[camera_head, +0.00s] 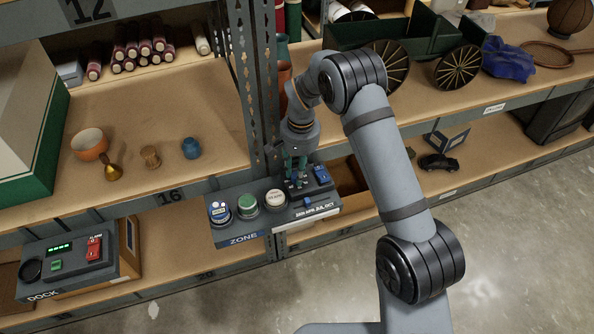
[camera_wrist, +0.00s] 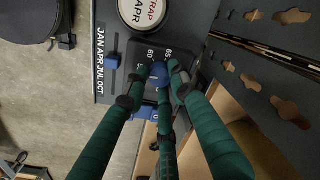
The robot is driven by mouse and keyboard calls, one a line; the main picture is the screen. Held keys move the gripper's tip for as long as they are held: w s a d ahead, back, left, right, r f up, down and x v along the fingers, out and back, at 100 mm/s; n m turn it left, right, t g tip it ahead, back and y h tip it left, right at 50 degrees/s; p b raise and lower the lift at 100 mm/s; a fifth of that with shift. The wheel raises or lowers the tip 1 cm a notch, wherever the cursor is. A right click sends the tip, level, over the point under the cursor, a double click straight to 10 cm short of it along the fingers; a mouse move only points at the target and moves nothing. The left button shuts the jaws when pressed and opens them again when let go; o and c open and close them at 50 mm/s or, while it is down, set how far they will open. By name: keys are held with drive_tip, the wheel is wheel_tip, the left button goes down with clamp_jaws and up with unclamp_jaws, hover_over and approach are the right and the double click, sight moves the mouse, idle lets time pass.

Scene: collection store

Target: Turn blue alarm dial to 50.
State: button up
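The grey ZONE control panel (camera_head: 240,225) juts from the shelf front. My gripper (camera_head: 297,180) points down at its right part and hides most of the dial there. In the wrist view, my green-fingered gripper (camera_wrist: 158,82) has its tips around the small blue dial (camera_wrist: 158,70). Contact between tips and dial cannot be made out. Scale numbers 60 and 65 show beside the dial; the pointer's reading is not legible. A third finger crosses the lower part of the dial area and hides it.
A blue switch (camera_head: 321,173) sits right of my gripper. A blue month slider (camera_wrist: 113,62) lies close to the dial. A white button (camera_head: 275,198) and a green button (camera_head: 247,204) stand to the left. A metal shelf post (camera_head: 262,90) rises behind.

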drive_tip(key=shift+w, duration=0.1)
clamp_jaws()
drive_tip(key=shift+w+n, duration=0.1)
drive_tip(key=shift+n, duration=0.8)
drive_tip(key=shift+r, duration=0.1)
drive_tip(key=o, duration=0.6)
unclamp_jaws()
drive_tip(key=r, duration=1.1)
drive_tip(key=shift+d+r, duration=0.25)
drive_tip(key=shift+r, duration=0.15)
